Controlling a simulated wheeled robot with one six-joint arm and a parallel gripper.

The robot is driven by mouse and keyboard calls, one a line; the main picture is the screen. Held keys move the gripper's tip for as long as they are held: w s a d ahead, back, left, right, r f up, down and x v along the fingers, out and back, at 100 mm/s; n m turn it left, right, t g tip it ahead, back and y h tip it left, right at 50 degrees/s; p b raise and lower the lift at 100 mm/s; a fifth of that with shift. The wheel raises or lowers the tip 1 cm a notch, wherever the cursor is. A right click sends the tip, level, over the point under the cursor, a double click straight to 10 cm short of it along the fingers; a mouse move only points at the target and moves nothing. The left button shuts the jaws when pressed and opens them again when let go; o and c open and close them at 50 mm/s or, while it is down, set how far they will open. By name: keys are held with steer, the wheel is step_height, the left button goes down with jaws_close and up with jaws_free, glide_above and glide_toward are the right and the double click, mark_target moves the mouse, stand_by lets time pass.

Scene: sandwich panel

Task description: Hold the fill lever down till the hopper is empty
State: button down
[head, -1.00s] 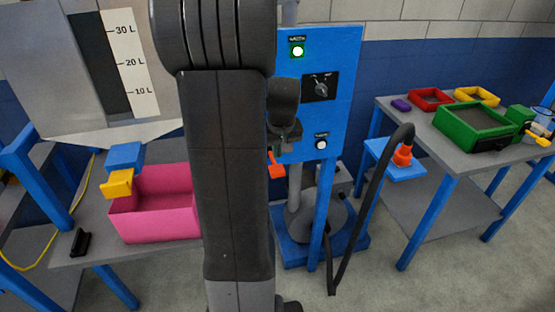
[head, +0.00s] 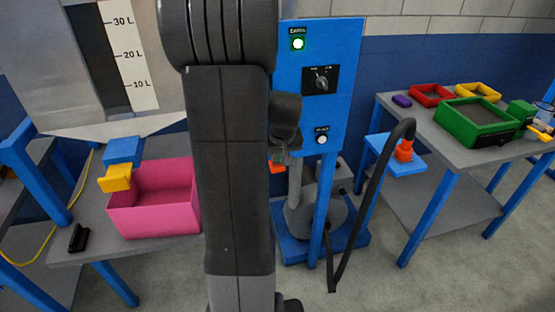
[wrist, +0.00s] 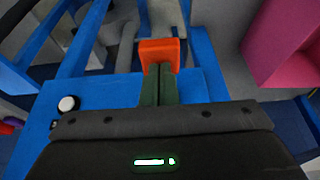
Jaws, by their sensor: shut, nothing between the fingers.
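The grey hopper (head: 165,100) stands at the upper left in the head view, with a dark sight strip (head: 92,60) beside a scale marked 10 to 30 L. I cannot make out a fill level in the strip. An orange lever handle (head: 277,167), which I take for the fill lever, sticks out low on the blue panel (head: 345,50). It also shows in the wrist view (wrist: 160,55). My gripper (head: 281,158) is shut and empty, its dark green fingertips (wrist: 158,68) right at the orange handle, overlapping it. Whether they touch is unclear. My arm hides part of the panel.
A pink bin (head: 155,215) stands on the left table, beside a blue block with a yellow end (head: 115,179). A black hose (head: 375,180) hangs to the right.

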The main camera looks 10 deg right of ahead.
steer(key=shift+s+f+t+b, duration=0.15)
steer(key=shift+f+t+b, duration=0.45)
steer(key=shift+b, duration=0.85)
steer(key=shift+s+f+t+b, duration=0.15)
steer(key=shift+f+t+b, duration=0.15)
steer(key=shift+f+b, duration=0.85)
steer(key=shift+r, duration=0.65)
stand_by(4.8)
